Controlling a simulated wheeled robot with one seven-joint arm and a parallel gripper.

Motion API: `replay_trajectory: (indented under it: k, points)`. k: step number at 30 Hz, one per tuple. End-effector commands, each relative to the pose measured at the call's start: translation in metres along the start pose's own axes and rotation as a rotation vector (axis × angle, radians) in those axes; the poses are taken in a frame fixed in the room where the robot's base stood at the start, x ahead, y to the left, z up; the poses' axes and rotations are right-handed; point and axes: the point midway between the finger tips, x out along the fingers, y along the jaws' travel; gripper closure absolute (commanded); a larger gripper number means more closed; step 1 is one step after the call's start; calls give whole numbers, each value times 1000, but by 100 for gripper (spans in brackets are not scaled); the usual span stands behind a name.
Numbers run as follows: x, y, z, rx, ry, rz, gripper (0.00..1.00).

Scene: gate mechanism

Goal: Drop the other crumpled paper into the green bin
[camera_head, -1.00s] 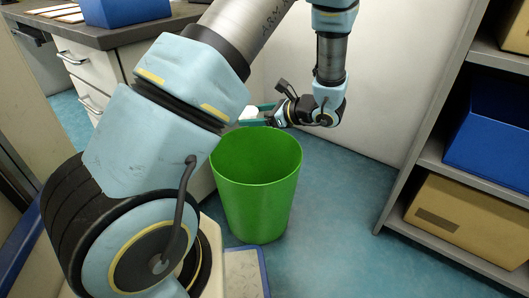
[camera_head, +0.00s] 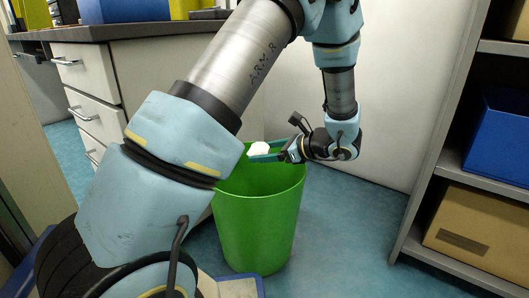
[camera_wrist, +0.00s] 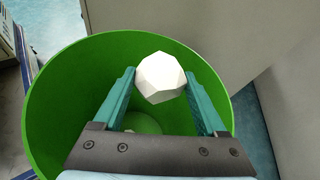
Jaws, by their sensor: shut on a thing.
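The crumpled paper (camera_wrist: 161,78) is a white, faceted lump held between the fingertips of my gripper (camera_wrist: 160,88). In the head view the white paper (camera_head: 260,148) shows at the ends of the teal fingers of my gripper (camera_head: 264,155). The green bin (camera_head: 256,228) stands upright on the floor, open at the top. In the wrist view the paper and fingers lie over the mouth of the green bin (camera_wrist: 60,95). A pale patch and a small whitish spot show low in the bin, partly hidden by my gripper; I cannot tell what they are.
A drawer cabinet (camera_head: 93,86) with a dark top stands left, behind the bin. A grey shelf (camera_head: 462,167) at the right holds a blue box (camera_head: 503,138) and a cardboard box (camera_head: 478,233). Blue floor (camera_head: 340,240) is clear between bin and shelf.

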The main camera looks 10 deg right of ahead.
Motion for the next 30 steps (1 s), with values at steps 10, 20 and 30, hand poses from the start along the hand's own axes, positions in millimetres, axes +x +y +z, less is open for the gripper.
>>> replay_trajectory:
  k: [10,20,30]
  points:
    - [10,3,-22,-1,0,1,77]
    - [9,3,-21,0,0,0,8]
    - [8,3,-21,0,0,0,0]
